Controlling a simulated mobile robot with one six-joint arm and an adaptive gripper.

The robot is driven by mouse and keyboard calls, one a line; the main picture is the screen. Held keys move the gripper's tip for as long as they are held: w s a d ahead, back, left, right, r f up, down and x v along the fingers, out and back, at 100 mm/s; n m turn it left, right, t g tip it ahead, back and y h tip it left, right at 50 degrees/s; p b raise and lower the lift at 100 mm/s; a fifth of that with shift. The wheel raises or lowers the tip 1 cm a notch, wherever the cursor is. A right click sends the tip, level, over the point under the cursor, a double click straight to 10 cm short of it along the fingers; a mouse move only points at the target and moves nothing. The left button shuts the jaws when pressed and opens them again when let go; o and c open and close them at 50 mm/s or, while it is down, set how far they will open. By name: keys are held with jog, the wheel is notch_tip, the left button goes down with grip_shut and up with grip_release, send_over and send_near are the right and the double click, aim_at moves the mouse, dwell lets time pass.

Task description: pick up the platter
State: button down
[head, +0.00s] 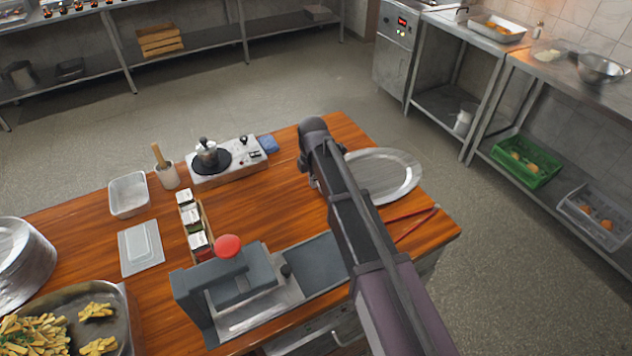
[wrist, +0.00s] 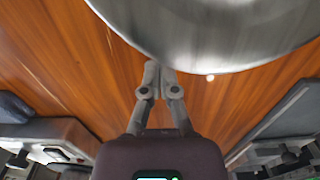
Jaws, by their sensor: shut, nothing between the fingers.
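The platter (head: 393,180) is an oval, shiny metal dish lying flat near the right end of the wooden table in the head view. My arm hides its left part there. In the wrist view the platter (wrist: 215,30) fills the top, its curved rim crossing the picture. My gripper (wrist: 160,68) is shut and empty, with its fingertips at the platter's near rim in that view. I cannot tell whether they touch it. In the head view my arm covers the fingertips.
Red tongs (head: 415,222) lie in front of the platter. A grey press with a red knob (head: 228,246) stands left of my arm. A hot plate with a small pot (head: 207,152) stands at the back. The wood (head: 290,205) between them is mostly clear.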

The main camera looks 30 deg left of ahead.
jog(key=shift+s+a, duration=0.25)
jog(key=shift+s, duration=0.2)
jog(key=s+r, duration=0.1)
jog(key=s+a+p, duration=0.1)
jog(key=shift+s+a+r, duration=0.3)
jog(key=shift+r, duration=0.05)
jog(key=shift+w+d+r+p, duration=0.1)
jog(key=shift+w+r+p, duration=0.1)
jog(key=shift+r+p, duration=0.55)
notch_tip(320, 180, up, 7)
jog(key=p, duration=0.7)
jog(key=shift+d+f, duration=0.1)
